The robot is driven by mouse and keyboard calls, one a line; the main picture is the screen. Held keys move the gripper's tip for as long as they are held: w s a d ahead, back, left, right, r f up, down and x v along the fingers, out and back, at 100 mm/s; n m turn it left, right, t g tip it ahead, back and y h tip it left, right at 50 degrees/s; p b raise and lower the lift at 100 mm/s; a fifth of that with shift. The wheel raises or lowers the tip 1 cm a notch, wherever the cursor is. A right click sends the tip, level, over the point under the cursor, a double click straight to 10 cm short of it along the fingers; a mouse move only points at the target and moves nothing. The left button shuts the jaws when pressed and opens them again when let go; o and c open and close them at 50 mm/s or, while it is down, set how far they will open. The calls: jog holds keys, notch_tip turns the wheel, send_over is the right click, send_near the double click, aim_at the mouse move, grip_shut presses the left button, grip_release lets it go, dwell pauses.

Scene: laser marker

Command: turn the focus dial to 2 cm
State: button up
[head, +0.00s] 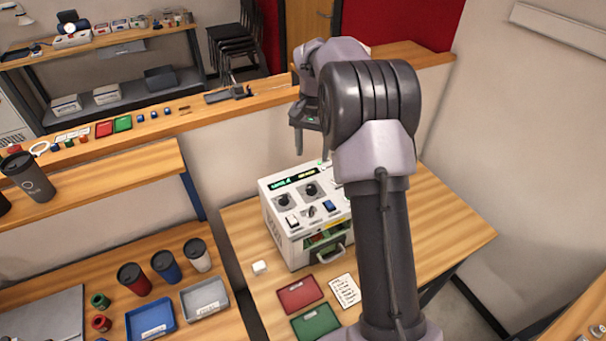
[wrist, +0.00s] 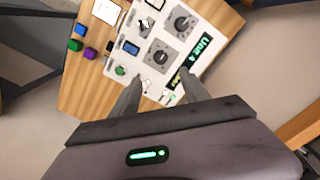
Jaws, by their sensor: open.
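The white laser marker (head: 279,229) stands on the wooden table, with two black dials on its top panel. One dial (head: 284,201) is at the left and the other (head: 311,189) further right, beneath a lit display (head: 295,179). The wrist view also shows both dials, one higher (wrist: 181,23) and one lower (wrist: 161,57). Their labels are too small to read, so I cannot tell which is focus or where it points. My gripper (head: 312,153) is open and empty above the panel's far side. In the wrist view its fingers (wrist: 162,78) overlap the panel's edge near the lower dial.
A red tray (head: 300,294), a green tray (head: 316,321) and a paper sheet (head: 345,290) lie in front of the marker. A small white block (head: 260,267) sits to its left. A wooden ledge (head: 262,98) runs behind.

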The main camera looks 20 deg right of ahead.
aim_at(311, 187)
notch_tip(311, 187, down, 14)
jog(key=shift+w+r+b, duration=0.1)
jog(key=shift+w+b, duration=0.05)
jog(key=shift+b, duration=1)
grip_shut()
